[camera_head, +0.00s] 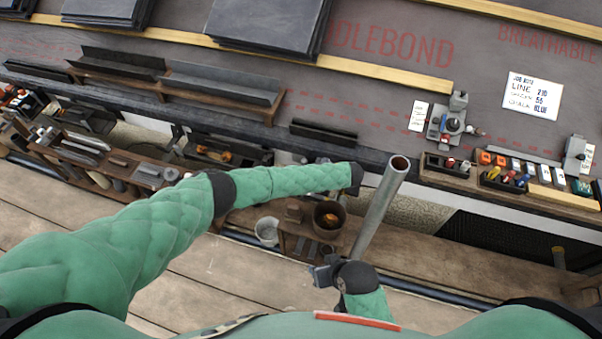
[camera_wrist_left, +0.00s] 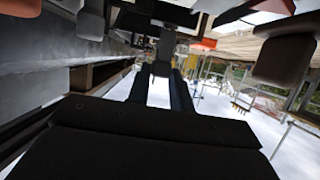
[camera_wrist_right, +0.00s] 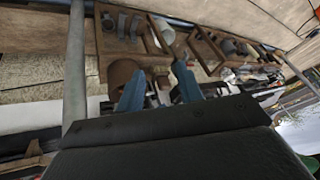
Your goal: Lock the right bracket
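Two grey metal fittings sit on the roof edge in the head view. One, with a round knob (camera_head: 447,125), is right of centre; the other (camera_head: 575,155) is near the right edge. I cannot tell for sure which is the right bracket, or whether either is locked. My left arm reaches in from the left and ends at a dark wrist beside the grey pole; its fingers are hidden there. The left wrist view shows the left gripper (camera_wrist_left: 159,88) open. My right gripper (camera_head: 325,274) is low, left of the pole, away from both fittings. It is open in the right wrist view (camera_wrist_right: 159,88).
The upright grey pole (camera_head: 380,210) stands between my arms and the fittings. Wooden trays of tools (camera_head: 530,185) line the roof edge at right. Slate stacks (camera_head: 268,25) lie on the roof. A brown pot (camera_head: 329,218) and white bucket (camera_head: 267,231) stand below.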

